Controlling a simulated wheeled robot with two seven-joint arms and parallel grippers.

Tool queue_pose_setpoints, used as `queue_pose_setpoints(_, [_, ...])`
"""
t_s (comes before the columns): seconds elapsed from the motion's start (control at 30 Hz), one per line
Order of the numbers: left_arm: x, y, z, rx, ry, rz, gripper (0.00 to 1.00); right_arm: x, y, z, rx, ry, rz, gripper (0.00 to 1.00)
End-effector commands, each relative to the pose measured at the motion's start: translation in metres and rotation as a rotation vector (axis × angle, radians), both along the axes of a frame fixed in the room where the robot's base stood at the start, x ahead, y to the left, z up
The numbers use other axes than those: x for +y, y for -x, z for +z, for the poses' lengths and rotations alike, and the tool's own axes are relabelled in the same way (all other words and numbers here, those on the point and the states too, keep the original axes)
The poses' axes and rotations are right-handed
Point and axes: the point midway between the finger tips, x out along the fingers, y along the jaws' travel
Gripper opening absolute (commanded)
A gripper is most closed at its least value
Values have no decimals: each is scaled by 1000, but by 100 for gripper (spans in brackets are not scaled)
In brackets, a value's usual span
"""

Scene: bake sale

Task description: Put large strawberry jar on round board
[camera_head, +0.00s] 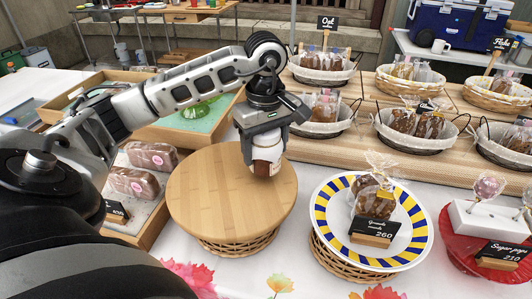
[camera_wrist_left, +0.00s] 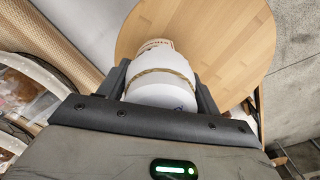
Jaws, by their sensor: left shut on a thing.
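The large strawberry jar (camera_head: 267,152) has a white lid and a label with brownish-red colour. My left gripper (camera_head: 268,135) is shut on it from above and holds it upright over the right part of the round board (camera_head: 215,195). I cannot tell whether the jar's base touches the board. In the left wrist view the jar's white lid (camera_wrist_left: 160,88) with a gold band sits between the two fingers (camera_wrist_left: 160,95), with the round board (camera_wrist_left: 215,40) beyond it. The round wooden board rests on a wicker basket stand. My right gripper is not in view.
A blue-and-yellow rimmed plate (camera_head: 411,247) with bagged sweets stands to the right. Wicker baskets (camera_head: 405,142) of bagged goods fill the wooden stand behind. A wooden tray (camera_head: 147,232) with wrapped loaves is at the left. The rest of the board's top is bare.

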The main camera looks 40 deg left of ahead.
Motion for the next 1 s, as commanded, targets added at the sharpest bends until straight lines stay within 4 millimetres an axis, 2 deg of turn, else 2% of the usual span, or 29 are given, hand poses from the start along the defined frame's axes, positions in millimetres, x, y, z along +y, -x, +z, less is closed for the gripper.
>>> queue_pose_setpoints(0.13, [-2, 0, -16, 1, 3, -3, 27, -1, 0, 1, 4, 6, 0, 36])
queue_pose_setpoints(0.53, [-2, 0, -23, -1, 2, -3, 27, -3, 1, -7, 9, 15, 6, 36])
queue_pose_setpoints(0.57, [-2, 0, -23, 1, 2, -3, 70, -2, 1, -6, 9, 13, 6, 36])
queue_pose_setpoints(0.6, [-2, 0, -22, 1, 2, -3, 81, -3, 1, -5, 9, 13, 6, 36])
queue_pose_setpoints(0.63, [-2, 0, -22, 1, 2, -3, 86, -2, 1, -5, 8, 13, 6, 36])
queue_pose_setpoints(1.0, [-2, 0, -16, 0, 2, -3, 86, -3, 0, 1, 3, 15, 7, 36])
